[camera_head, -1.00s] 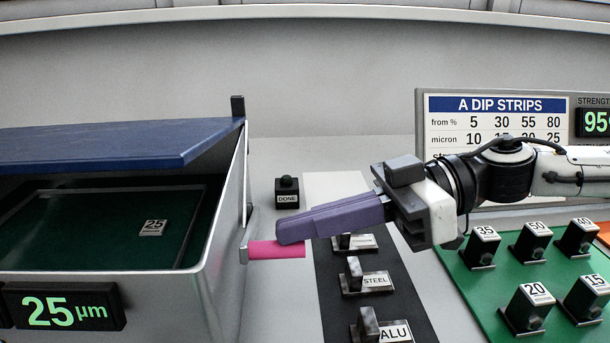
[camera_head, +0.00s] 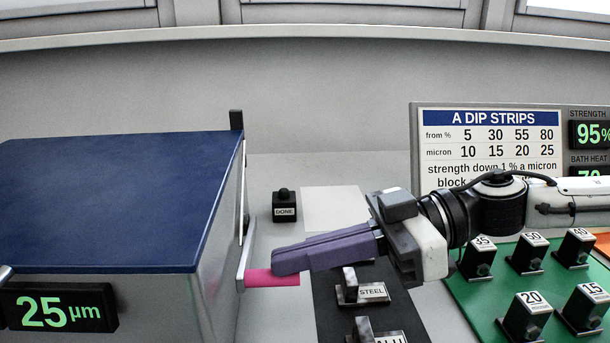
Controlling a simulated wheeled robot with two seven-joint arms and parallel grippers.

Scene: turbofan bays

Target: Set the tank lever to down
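The tank (camera_head: 165,300) stands at the left, its blue lid (camera_head: 110,195) lying closed over the top. The tank lever is a grey metal arm on the tank's right side with a pink handle (camera_head: 262,280) pointing right, and it sits low. My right gripper (camera_head: 277,263) reaches in from the right. Its purple fingers are together, with their tips just over the pink handle, appearing to touch its top; the handle is not seen between them.
A DONE button (camera_head: 285,208) stands behind the lever. A dark strip (camera_head: 330,310) with STEEL and ALU blocks lies below my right gripper. A green board (camera_head: 480,300) with several numbered blocks is at the right, before the dip-strips sign (camera_head: 490,145).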

